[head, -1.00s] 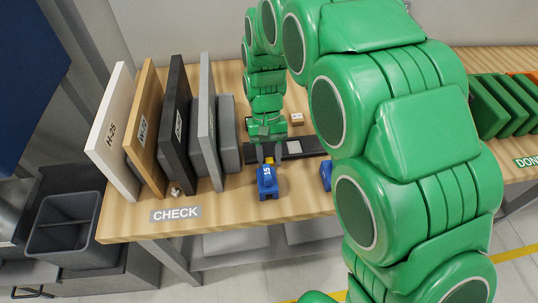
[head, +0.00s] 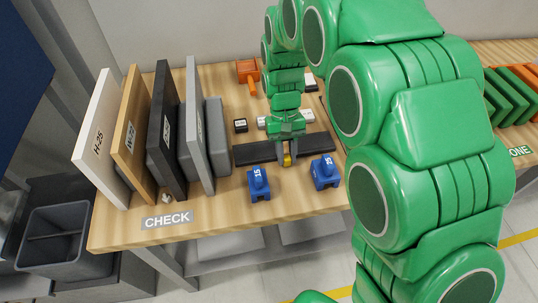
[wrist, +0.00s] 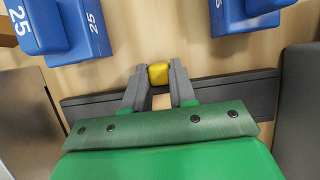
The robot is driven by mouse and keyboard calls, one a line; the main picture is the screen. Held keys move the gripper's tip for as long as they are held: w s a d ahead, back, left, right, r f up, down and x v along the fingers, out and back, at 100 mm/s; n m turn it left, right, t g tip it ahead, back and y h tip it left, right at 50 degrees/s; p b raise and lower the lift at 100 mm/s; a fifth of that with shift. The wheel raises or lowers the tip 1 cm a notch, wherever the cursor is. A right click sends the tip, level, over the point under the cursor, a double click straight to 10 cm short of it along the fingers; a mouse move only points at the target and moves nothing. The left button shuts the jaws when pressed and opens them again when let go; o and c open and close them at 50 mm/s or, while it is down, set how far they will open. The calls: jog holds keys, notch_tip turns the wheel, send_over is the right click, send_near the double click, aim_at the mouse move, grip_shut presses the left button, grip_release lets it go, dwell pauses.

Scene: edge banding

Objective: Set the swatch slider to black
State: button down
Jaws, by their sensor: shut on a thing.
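The swatch slider is a long dark bar (head: 253,154) lying on the bench, with a small yellow knob (head: 287,160) at its near edge. The bar also shows in the wrist view (wrist: 240,93), with the knob (wrist: 158,74) between the fingertips. My gripper (head: 288,157) is shut on the yellow knob, near the middle of the bar. In the wrist view my gripper (wrist: 159,80) has one finger on each side of the knob. My gripper hides the bar's middle, so I cannot tell which colour the slider shows.
Blue blocks marked 15 (head: 258,184) and 25 (head: 325,172) stand just in front of the bar. Upright white (head: 101,140), wood (head: 131,140), black (head: 166,140) and grey (head: 197,130) panels stand at left. An orange tool (head: 248,72) lies behind.

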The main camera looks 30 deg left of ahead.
jog(key=w+d, duration=0.3)
jog(key=shift+w+d, duration=0.3)
jog(key=shift+w, duration=0.05)
jog(key=c, duration=0.9)
grip_release()
jog(key=shift+r, duration=0.1)
jog(key=v, duration=0.7)
jog(key=shift+w+a+r, duration=0.1)
jog(key=shift+r, duration=0.15)
